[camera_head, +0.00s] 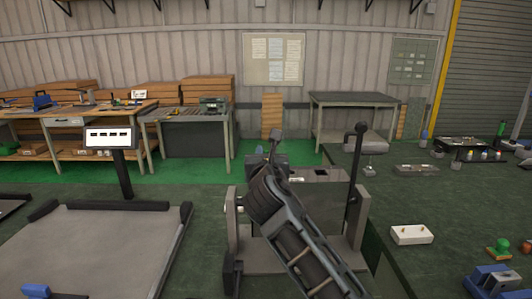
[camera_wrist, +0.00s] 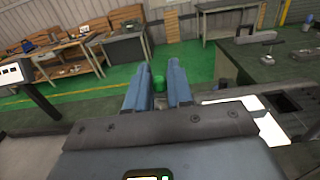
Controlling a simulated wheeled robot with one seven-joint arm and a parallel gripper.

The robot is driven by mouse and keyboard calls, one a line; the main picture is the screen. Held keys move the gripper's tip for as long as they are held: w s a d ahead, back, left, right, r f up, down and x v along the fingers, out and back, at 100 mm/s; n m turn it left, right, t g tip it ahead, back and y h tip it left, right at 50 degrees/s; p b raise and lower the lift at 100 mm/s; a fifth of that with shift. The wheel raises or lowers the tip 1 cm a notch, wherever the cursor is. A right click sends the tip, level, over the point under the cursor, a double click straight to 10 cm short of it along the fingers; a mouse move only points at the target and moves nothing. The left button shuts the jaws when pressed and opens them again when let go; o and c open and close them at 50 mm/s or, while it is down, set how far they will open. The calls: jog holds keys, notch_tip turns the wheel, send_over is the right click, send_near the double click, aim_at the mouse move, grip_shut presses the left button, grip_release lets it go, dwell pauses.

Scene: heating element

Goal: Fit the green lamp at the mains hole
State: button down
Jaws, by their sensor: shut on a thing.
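My gripper (camera_wrist: 159,78) shows in the wrist view with its two blue fingers pointing away over the green floor. A small green lamp (camera_wrist: 158,83) sits between the fingers near their tips, and the gripper is shut on it. In the head view my arm covers the middle, and the lamp cannot be made out there. A grey box-like unit (camera_head: 325,174) with dark openings in its top stands behind my arm. In the wrist view a panel with a dark square opening (camera_wrist: 288,103) lies to the right of the fingers. I cannot tell which opening is the mains hole.
A dark bench at right holds a white block (camera_head: 411,234), a green-knobbed piece (camera_head: 502,246), a blue item (camera_head: 495,281) and a tray of small parts (camera_head: 470,148). An upright black lever (camera_head: 356,165) stands beside the unit. A screen on a post (camera_head: 109,138) stands left.

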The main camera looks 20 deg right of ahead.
jog(key=shift+f+b, duration=0.75)
jog(key=shift+f, duration=1.1)
jog(key=c, duration=0.9)
grip_release()
jog(key=v, duration=0.8)
jog(key=shift+b, duration=0.4)
